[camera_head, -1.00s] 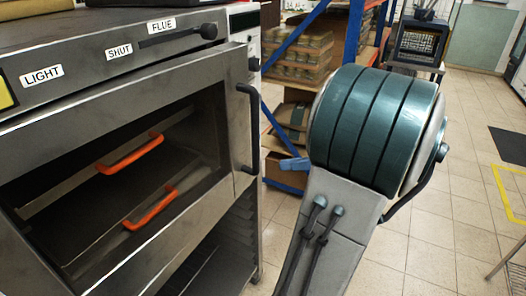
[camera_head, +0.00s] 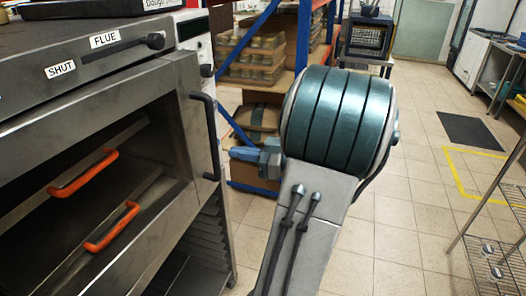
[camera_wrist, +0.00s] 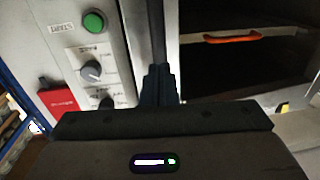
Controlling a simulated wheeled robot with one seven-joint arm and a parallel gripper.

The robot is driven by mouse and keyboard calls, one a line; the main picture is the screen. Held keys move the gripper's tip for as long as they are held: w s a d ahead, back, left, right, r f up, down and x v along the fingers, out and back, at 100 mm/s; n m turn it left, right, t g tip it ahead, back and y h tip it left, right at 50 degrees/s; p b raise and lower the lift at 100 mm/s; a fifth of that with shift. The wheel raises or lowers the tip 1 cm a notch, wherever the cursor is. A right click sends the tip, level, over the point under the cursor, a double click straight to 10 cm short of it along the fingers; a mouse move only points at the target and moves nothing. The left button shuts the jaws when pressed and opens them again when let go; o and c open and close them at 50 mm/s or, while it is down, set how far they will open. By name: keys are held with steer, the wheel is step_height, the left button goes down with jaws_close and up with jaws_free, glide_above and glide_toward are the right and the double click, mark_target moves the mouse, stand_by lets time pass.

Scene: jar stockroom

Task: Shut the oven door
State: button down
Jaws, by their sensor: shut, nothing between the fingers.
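The oven door (camera_head: 90,120) is a grey metal frame around a wide dark opening or window, at the left of the head view. It seems to stand a little out from the oven body; the exact angle is hard to tell. Its black vertical handle (camera_head: 213,135) is on the door's right side, and it also shows in the wrist view (camera_wrist: 156,35). My gripper (camera_head: 233,153) is shut and empty, just right of the handle and pointing at it. In the wrist view its fingertips (camera_wrist: 158,75) are in line with the handle's lower part; contact cannot be told.
Orange handles (camera_head: 85,173) show inside the oven. A control panel with a green button (camera_wrist: 93,21) and knobs is beside the door. A blue-framed shelf (camera_head: 262,55) with jars stands behind my gripper. A wire rack (camera_head: 490,220) is at right; the tiled floor between is clear.

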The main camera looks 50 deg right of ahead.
mark_target(203, 142)
steer(key=shift+x, duration=1.45)
steer(key=shift+n+g+y, duration=0.4)
steer(key=shift+n+y, duration=0.2)
steer(key=shift+y, duration=0.2)
steer(key=w, duration=0.1)
steer(key=w+b, duration=0.1)
steer(key=w, duration=0.1)
steer(key=w+b, duration=0.1)
steer(key=w, duration=0.1)
steer(key=shift+w+a+f, duration=0.2)
steer(key=shift+a+f, duration=0.05)
steer(key=shift+a, duration=0.05)
steer(key=shift+w+a+r+b, duration=0.1)
steer(key=shift+w+b, duration=0.2)
steer(key=shift+w, duration=0.05)
steer(key=shift+w+r+y, duration=0.2)
steer(key=shift+r+y, duration=0.1)
steer(key=shift+r, duration=0.05)
steer(key=shift+s+d+f+b, duration=0.2)
steer(key=shift+s+d+b, duration=0.15)
steer(key=shift+b, duration=0.15)
steer(key=b+v, duration=0.2)
steer(key=v, duration=1.2)
steer(key=shift+a+r, duration=0.15)
steer(key=shift+r, duration=0.05)
